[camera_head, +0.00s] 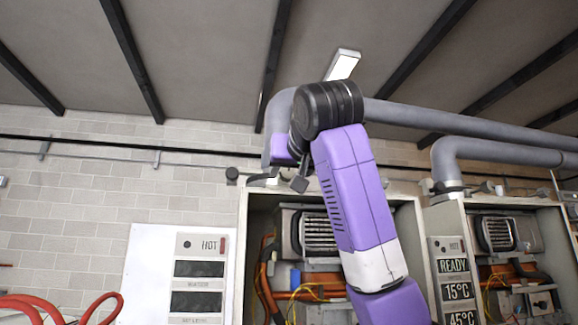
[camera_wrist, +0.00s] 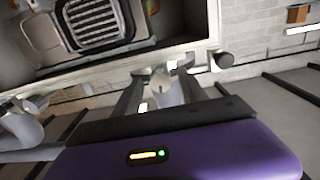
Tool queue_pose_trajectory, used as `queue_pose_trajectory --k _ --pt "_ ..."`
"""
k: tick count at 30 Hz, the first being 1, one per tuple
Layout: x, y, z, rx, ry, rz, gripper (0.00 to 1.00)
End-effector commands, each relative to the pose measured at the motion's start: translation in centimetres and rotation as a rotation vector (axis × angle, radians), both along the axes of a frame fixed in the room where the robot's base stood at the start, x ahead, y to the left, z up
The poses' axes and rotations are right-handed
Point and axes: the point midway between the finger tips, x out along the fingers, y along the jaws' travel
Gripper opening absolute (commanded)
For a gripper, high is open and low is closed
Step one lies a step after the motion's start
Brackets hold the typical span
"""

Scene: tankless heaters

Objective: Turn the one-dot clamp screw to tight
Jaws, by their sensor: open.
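My gripper (camera_wrist: 158,75) is open, its two fingers spread in the wrist view, which appears upside down. In the head view the gripper (camera_head: 299,183) is small and partly behind my arm, in front of the left heater's grey flue pipe (camera_head: 276,122). A pale rounded part lies between or behind the fingers in the wrist view; I cannot tell whether they touch it. A dark round knob (camera_wrist: 221,60) sits just right of the fingers; a similar knob (camera_head: 232,174) shows left of the flue's base in the head view. No dot marks are readable, so I cannot identify the one-dot screw.
The open left heater cabinet (camera_head: 242,245) stands below the gripper. A second cabinet (camera_head: 454,235) with its own flue (camera_head: 443,160) stands at the right. A long grey pipe (camera_head: 470,124) runs overhead. A white HOT panel (camera_head: 145,270) and red hoses (camera_head: 95,305) are at the left.

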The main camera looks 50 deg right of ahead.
Motion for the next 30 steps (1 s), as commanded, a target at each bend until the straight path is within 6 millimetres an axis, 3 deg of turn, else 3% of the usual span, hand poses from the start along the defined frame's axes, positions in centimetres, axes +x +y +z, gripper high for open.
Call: queue_pose_trajectory --k 10,18,30 --pt "0.40 -0.27 -0.04 -0.001 -0.001 0.000 0.50" --pt "0.39 -0.25 -0.02 -0.001 -0.001 0.000 0.00" --pt "0.43 -0.16 -0.12 0.051 -0.034 0.002 0.00"
